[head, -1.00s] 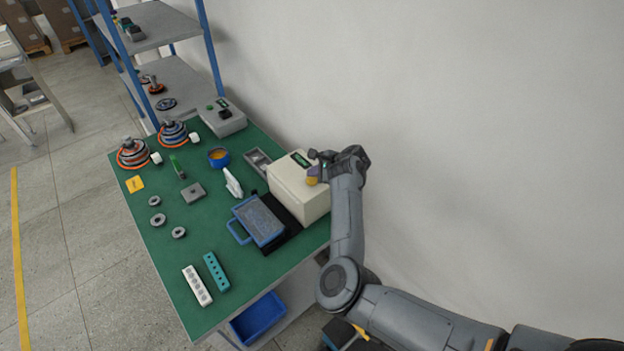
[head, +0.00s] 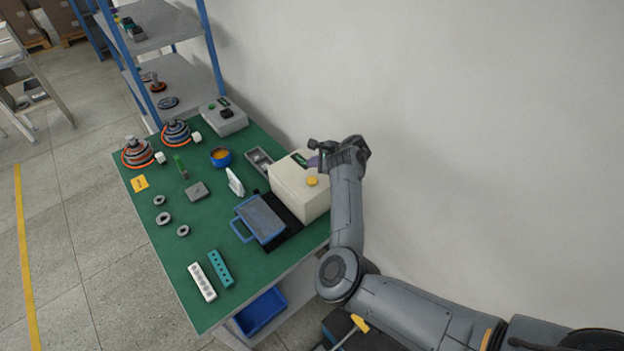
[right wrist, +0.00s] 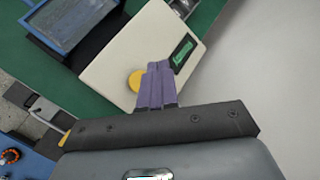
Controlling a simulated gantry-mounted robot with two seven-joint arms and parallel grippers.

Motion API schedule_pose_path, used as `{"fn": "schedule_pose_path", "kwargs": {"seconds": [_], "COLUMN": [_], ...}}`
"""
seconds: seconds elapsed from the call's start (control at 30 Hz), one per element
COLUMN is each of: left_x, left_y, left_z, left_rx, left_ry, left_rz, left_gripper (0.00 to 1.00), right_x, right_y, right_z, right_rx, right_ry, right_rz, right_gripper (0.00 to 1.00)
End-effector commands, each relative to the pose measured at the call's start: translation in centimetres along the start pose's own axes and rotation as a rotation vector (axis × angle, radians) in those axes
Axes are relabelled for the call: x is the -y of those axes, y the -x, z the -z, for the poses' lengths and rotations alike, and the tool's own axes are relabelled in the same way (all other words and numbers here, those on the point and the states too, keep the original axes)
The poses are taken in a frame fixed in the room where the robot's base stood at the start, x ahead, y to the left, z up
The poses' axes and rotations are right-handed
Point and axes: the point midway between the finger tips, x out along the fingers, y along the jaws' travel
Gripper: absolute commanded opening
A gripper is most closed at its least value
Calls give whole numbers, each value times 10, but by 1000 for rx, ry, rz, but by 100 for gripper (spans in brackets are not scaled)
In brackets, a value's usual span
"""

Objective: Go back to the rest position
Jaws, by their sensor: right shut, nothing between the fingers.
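The cream box, also in that view (right wrist: 120,60), has a yellow round knob (head: 311,181) and a dark display with green figures (right wrist: 181,52). In the wrist view the fingertips overlap the box top beside the knob; the gap in height cannot be judged there. My left gripper does not show.
The green workbench (head: 205,265) holds a blue-framed tray (head: 259,220), two wound motor parts (head: 137,153), grey rings (head: 164,218), a white strip (head: 202,282) and a teal strip (head: 221,268). A blue-post shelf (head: 172,77) stands behind. Free room lies along the bare wall (head: 450,120).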

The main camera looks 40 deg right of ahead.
Motion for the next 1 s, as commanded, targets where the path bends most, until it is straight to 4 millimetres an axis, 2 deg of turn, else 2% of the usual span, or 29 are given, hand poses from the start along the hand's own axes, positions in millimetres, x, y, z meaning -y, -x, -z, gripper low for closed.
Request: {"fn": "schedule_pose_path", "kwargs": {"seconds": [0.43, 0.53, 0.67, 0.77, 0.9, 1.0], "left_x": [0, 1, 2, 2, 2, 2], "left_y": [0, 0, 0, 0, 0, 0], "left_z": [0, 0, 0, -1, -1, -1], "left_rx": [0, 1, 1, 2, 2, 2], "left_ry": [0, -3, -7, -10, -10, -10], "left_rz": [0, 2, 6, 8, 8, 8], "left_gripper": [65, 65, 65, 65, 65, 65], "right_x": [0, -2, -10, -20, -43, -66], "right_y": [0, 3, 14, 32, 65, 87], "right_z": [1, 8, 36, 68, 102, 110], "right_rx": [-1, -17, -81, -162, -289, -357], "right_ry": [1, 20, 104, 235, 513, 753], "right_rz": [0, 1, 0, -8, -54, -113], "right_gripper": [0, 0, 0, 0, 0, 0]}}
